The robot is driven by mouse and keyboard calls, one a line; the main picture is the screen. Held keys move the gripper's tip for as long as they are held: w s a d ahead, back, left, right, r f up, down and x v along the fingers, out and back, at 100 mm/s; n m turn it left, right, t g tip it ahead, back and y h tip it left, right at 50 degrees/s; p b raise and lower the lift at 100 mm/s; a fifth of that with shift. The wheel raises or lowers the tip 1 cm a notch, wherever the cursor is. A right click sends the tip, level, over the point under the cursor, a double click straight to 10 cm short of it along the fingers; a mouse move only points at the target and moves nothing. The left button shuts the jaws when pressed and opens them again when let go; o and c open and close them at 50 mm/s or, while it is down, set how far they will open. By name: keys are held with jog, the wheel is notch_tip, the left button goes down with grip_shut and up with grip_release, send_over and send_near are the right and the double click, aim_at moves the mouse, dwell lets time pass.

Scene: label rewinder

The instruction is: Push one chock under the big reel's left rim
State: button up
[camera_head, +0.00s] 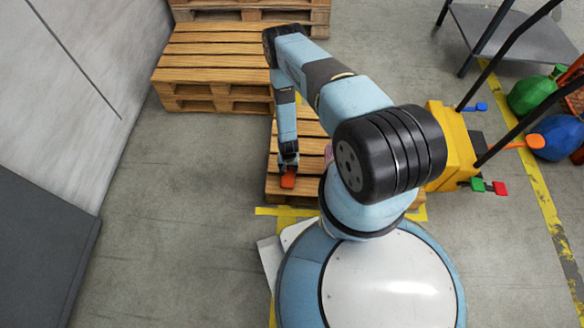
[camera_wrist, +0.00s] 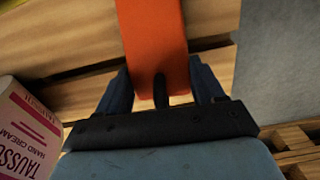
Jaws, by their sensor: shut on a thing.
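An orange chock (camera_head: 288,180) shows at the tip of my gripper (camera_head: 287,162), above or on the front pallet's slats. In the wrist view the orange chock (camera_wrist: 154,35) lies between the two dark blue fingers of my gripper (camera_wrist: 161,75), which is shut on it. Its far end runs out of the picture. A white and pink printed thing with hand cream lettering (camera_wrist: 25,130) is at the left edge of the wrist view, apart from the fingers. I cannot tell whether it is the big reel. My arm hides much of the pallet in the head view.
The front wooden pallet (camera_head: 278,188) lies under my gripper. More pallets (camera_head: 212,67) stand behind it. A yellow machine or cart (camera_head: 450,150) with colored knobs is to the right, near green and blue rounded things. Grey floor (camera_head: 190,170) is clear to the left.

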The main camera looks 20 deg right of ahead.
jog(key=shift+f, duration=0.2)
jog(key=o, duration=1.3)
